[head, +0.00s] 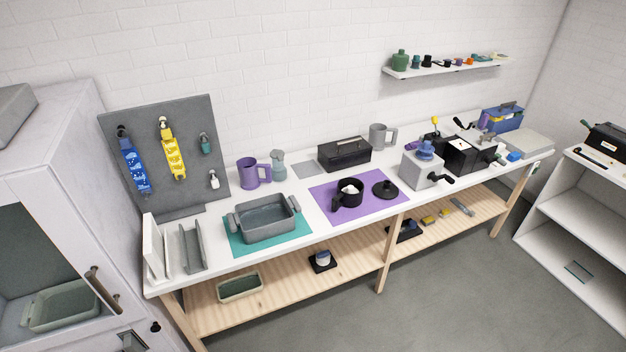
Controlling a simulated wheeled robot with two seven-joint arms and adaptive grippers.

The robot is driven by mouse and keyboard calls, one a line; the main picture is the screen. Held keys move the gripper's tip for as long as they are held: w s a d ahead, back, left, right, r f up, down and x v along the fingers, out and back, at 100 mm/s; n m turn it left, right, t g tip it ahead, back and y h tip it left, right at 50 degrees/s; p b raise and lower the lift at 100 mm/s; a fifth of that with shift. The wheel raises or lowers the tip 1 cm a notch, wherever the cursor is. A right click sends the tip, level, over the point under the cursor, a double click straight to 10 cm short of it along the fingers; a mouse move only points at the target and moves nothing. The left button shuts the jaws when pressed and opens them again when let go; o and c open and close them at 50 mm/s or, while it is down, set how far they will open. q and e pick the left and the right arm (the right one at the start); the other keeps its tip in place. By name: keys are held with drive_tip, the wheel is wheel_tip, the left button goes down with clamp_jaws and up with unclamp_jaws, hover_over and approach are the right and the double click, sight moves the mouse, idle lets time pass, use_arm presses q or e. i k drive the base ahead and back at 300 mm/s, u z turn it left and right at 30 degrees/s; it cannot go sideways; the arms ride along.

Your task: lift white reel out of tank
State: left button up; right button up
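The black tank (347,200) stands open on a purple mat (322,212) near the middle of the bench. A handle sticks out at its front left. The white reel (350,188) sits inside it, and only its top shows above the rim. The lower part of the reel is hidden by the tank wall. A round black lid (385,190) with a knob lies on the same mat, to the right of the tank and apart from it. Neither of my grippers is in view.
A grey basin (266,220) on a teal mat stands left of the tank. A black box (344,154) and a grey mug (381,135) stand behind it. A grey cranked device (422,170) stands to the right. The bench's front edge (335,232) is close to the purple mat.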

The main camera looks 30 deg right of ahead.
sight(350, 189)
drive_tip(key=z, duration=0.1)
drive_tip(key=i, duration=0.95)
drive_tip(key=z, duration=0.4)
